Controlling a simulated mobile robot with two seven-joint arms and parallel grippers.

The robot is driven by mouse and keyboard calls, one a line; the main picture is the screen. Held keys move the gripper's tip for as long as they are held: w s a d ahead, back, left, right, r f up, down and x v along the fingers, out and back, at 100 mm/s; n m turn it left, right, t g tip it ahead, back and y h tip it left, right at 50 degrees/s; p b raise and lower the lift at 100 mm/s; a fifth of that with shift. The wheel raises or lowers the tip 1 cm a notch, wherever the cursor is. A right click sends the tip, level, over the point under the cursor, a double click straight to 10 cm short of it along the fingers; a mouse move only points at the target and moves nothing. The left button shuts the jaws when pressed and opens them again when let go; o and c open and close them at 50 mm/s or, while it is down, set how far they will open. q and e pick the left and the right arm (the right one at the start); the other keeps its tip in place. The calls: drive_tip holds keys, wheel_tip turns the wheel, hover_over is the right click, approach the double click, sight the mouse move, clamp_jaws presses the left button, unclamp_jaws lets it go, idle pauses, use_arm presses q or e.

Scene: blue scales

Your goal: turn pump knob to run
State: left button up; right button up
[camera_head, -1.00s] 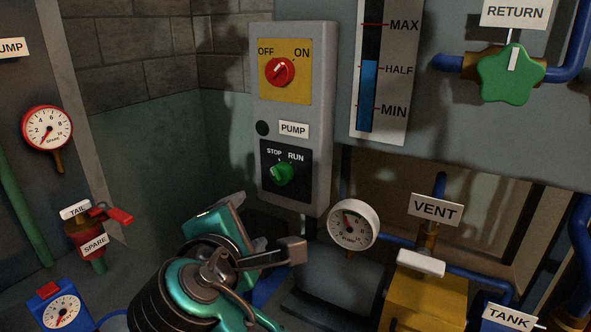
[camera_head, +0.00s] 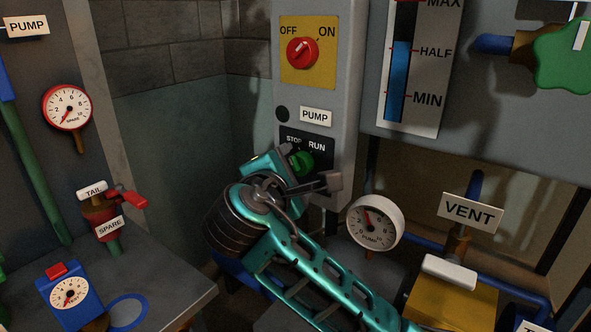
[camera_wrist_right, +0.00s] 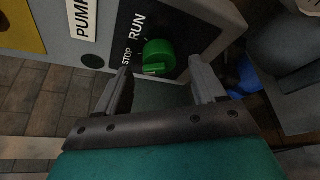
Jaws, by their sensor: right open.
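The green pump knob (camera_head: 301,162) sits on the black STOP/RUN plate (camera_head: 318,146) under the PUMP label (camera_head: 316,117). My right gripper (camera_head: 311,167) is at the plate, its two fingers open on either side of the knob, partly covering it. In the right wrist view the green knob (camera_wrist_right: 159,56) shows between and just beyond the fingertips of my right gripper (camera_wrist_right: 161,70), with a visible gap to each finger. Which word the knob's mark points to is hard to tell. My left gripper is not in view.
Above is a red OFF/ON switch (camera_head: 302,52) on a yellow plate. A white-rimmed gauge (camera_head: 375,223) and the VENT valve (camera_head: 449,272) stand to the right. The SPARE valve (camera_head: 107,211) and a blue gauge box (camera_head: 68,296) stand at left.

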sight(299, 165)
drive_tip(key=shift+x, duration=1.2)
drive_tip(key=c, duration=1)
drive_tip(key=shift+c, duration=0.2)
